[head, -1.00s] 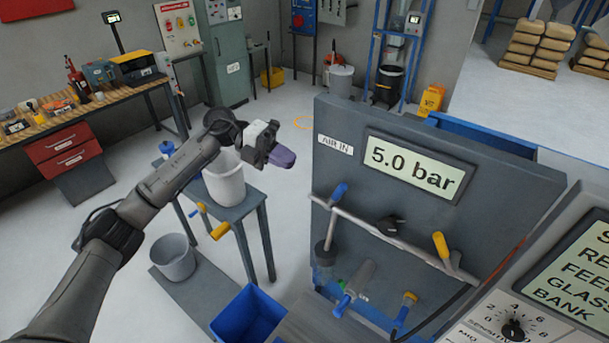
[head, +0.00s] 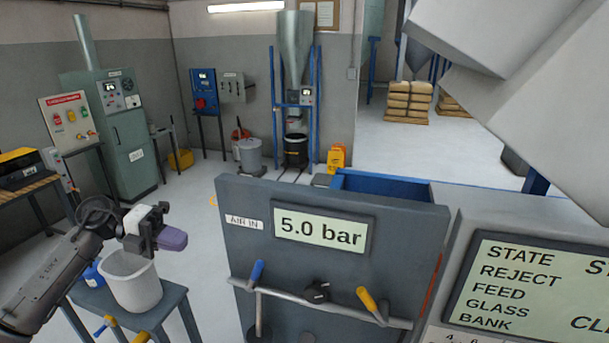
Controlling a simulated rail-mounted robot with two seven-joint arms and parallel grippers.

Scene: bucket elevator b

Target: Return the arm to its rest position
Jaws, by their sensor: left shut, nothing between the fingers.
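My left gripper (head: 172,239) shows at the lower left of the head view, with purple fingers that are shut and empty. It is in the air above and to the right of a white bucket (head: 133,284) that stands on a small grey table (head: 172,305). The gripper is left of the grey air panel (head: 240,268) and apart from it. My left arm comes in from the lower left edge. My right gripper is not in view.
The air panel carries a display (head: 321,232) reading 5.0 bar, a blue-handled valve (head: 256,274) and a yellow-handled valve (head: 371,303). A state screen (head: 530,290) is at the right. A green cabinet (head: 123,148) stands behind. Open floor (head: 190,205) lies beyond the gripper.

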